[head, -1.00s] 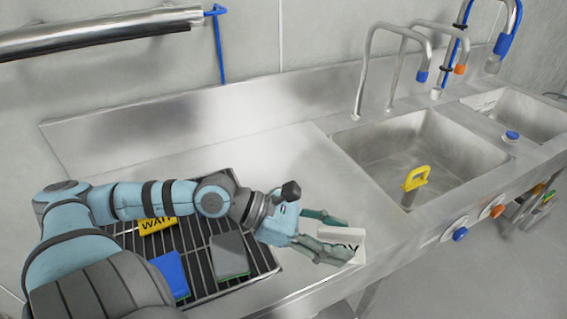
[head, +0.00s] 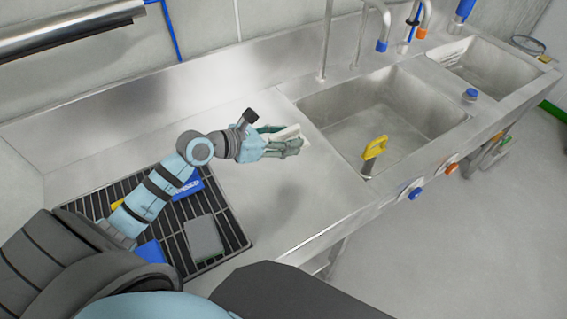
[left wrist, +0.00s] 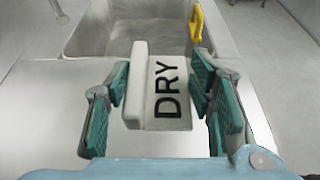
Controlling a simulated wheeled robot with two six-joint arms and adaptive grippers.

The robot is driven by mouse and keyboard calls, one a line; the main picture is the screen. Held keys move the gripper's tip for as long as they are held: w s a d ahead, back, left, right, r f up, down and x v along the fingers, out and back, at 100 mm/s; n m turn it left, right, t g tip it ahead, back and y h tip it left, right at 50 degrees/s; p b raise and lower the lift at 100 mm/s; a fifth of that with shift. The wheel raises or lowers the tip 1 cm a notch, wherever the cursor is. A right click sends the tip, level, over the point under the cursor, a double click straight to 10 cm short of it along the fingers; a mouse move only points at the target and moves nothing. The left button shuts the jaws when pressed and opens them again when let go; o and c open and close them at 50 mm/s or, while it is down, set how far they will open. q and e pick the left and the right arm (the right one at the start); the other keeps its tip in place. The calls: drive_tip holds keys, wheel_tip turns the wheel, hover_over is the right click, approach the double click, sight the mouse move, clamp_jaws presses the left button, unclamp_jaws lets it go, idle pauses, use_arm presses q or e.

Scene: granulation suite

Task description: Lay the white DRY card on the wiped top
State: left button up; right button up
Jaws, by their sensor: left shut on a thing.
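The white DRY card (left wrist: 167,90) is between the teal fingers of my left gripper (left wrist: 160,105), its black lettering facing up in the left wrist view. In the head view the card (head: 285,133) shows as a white edge in my left gripper (head: 282,141). The gripper is shut on it. Card and gripper are over the bare steel top (head: 300,195), just left of the large basin. I cannot tell whether the card touches the surface. My right gripper is not in view.
A black rack (head: 237,240) at left holds a grey pad (head: 203,238), a blue pad (head: 151,252) and a blue card (head: 187,187). The large basin (head: 385,115) has a yellow-handled tool (head: 374,150) at its near side. Front steel top is clear.

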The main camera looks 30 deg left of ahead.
sight(284, 174)
use_arm(q)
wheel_tip(284, 174, down, 12)
drive_tip(key=b, duration=0.3)
drive_tip(key=shift+s+r, duration=0.1)
drive_tip(key=shift+r, duration=0.1)
drive_tip(key=shift+f, duration=0.1)
drive_tip(key=o, duration=0.9)
drive_tip(key=shift+o, duration=0.2)
